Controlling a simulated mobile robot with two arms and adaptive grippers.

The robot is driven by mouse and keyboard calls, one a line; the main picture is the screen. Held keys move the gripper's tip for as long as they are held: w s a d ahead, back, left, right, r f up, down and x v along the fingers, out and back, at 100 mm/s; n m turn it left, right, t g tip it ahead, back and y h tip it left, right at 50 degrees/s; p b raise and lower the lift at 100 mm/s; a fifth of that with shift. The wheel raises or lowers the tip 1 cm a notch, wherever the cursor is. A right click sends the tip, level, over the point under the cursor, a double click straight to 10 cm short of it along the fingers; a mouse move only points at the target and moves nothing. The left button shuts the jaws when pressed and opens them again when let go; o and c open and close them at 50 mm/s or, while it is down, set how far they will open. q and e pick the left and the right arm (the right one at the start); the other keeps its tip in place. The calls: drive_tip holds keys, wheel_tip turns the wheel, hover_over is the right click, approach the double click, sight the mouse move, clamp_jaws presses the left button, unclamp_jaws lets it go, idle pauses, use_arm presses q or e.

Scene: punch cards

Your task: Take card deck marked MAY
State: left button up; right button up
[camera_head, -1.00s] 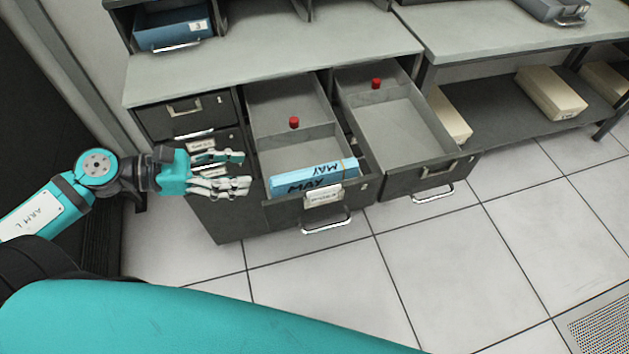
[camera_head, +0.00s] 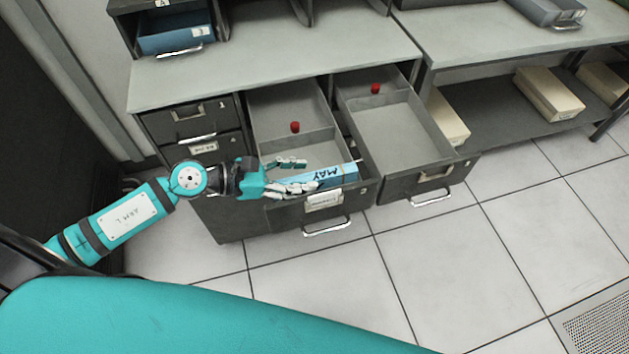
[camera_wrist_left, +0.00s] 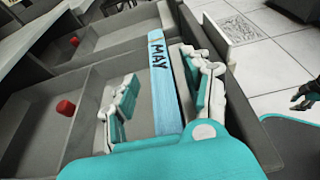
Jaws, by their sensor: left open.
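The blue card deck marked MAY (camera_head: 335,175) lies in the front compartment of the open left drawer (camera_head: 262,112), against its front wall. My left gripper (camera_head: 296,175) is open over that compartment and covers the deck's left part in the head view. In the left wrist view the deck (camera_wrist_left: 164,85) runs lengthwise between the two fingers of the gripper (camera_wrist_left: 160,95), with a gap to the left finger. The right finger is close beside the deck; I cannot tell if it touches. My right gripper is not seen in the head view.
A second open drawer (camera_head: 400,125) to the right is empty in front. Red knobs (camera_head: 295,127) stand in both drawers. The drawer's front wall (camera_wrist_left: 215,60) is close to my right finger. Beige boxes (camera_head: 548,93) lie on a low shelf at right.

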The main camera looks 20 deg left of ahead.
use_arm(q)
drive_tip(key=shift+x, duration=1.3)
clamp_jaws()
